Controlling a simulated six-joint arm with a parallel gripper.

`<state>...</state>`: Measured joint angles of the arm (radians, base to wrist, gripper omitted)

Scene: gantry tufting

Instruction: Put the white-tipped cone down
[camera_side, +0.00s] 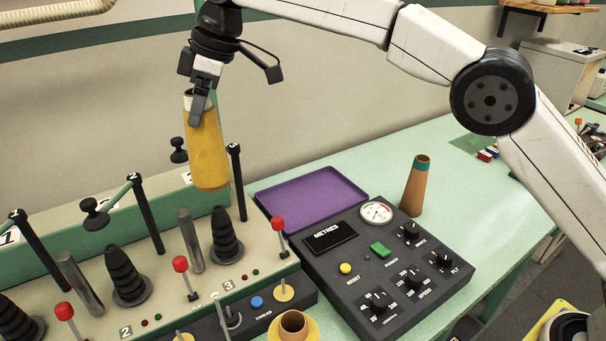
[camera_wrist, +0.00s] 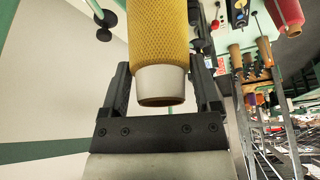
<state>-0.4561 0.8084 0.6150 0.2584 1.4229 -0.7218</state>
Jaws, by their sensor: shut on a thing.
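The white-tipped cone is a yellow yarn cone (camera_side: 207,155), narrow end up, held roughly upright in the air. My gripper (camera_side: 198,108) is shut on its top end. In the wrist view the cone (camera_wrist: 158,40) lies between the two fingers of my gripper (camera_wrist: 163,85), and its white tip (camera_wrist: 160,82) faces the camera. In the side view, the cone's wide bottom is above the back of the machine near station 3, higher in the picture than the black stepped holder (camera_side: 226,238) and apart from it. Its exact depth over the bench is hard to tell.
An empty purple tray (camera_side: 312,198) lies behind the black control box (camera_side: 350,255). A brown cone with a teal tip (camera_side: 416,188) stands to its right. Black posts (camera_side: 237,180), a grey rod (camera_side: 190,240) and red-knobbed levers (camera_side: 278,224) stand up near the holders.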

